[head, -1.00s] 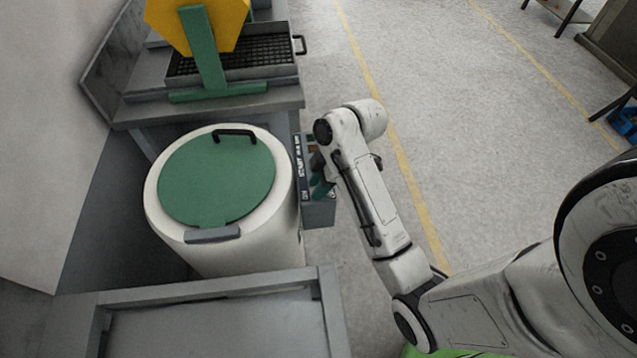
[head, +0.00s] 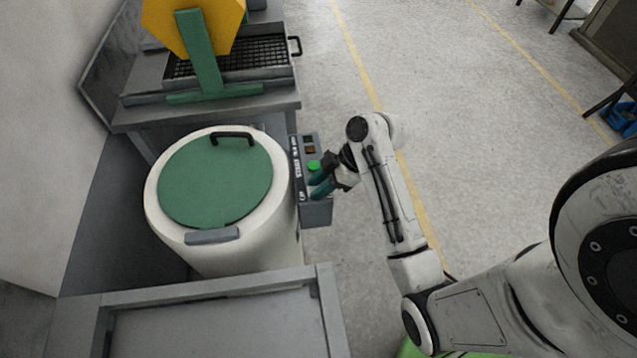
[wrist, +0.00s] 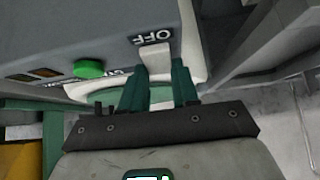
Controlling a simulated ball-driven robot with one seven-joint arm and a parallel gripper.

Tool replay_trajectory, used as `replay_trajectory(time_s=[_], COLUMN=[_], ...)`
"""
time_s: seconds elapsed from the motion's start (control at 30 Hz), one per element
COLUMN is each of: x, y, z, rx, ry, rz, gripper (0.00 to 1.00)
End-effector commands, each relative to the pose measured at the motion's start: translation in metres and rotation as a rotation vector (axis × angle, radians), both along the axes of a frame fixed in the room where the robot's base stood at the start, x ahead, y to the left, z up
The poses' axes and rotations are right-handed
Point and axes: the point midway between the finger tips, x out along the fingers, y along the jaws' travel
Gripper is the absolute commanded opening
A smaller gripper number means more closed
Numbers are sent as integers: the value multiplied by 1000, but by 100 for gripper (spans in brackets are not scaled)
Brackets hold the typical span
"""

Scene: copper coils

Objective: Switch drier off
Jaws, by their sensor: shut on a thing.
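The drier is a white drum (head: 270,240) with a closed green lid (head: 215,180). Its grey control box (head: 316,213) is mounted on the drum's right side, with a round green button (head: 313,166). In the wrist view, the green button (wrist: 88,68) is left of the OFF label (wrist: 152,37). My gripper (head: 319,187) is at the near part of the box. In the wrist view, the dark green fingers of my gripper (wrist: 160,82) are on either side of a pale switch (wrist: 157,60) beside the OFF label, shut on it. The fingers partly hide the panel.
A grey bench (head: 140,115) with a yellow and green machine (head: 200,30) stands behind the drier. A grey table (head: 210,282) is in front of it. Open floor (head: 480,130) with yellow lines lies to the right.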

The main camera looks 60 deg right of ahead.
Motion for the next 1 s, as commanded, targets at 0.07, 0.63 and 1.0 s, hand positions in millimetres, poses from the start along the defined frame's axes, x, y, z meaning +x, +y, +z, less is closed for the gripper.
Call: replay_trajectory(time_s=[0.07,0.63,1.0], x=[0,-1,-29], y=[0,-1,-25], z=[0,1,47], rx=[0,-1,-5], ry=[0,0,-2], rz=[0,-1,-4], gripper=[0,55,55])
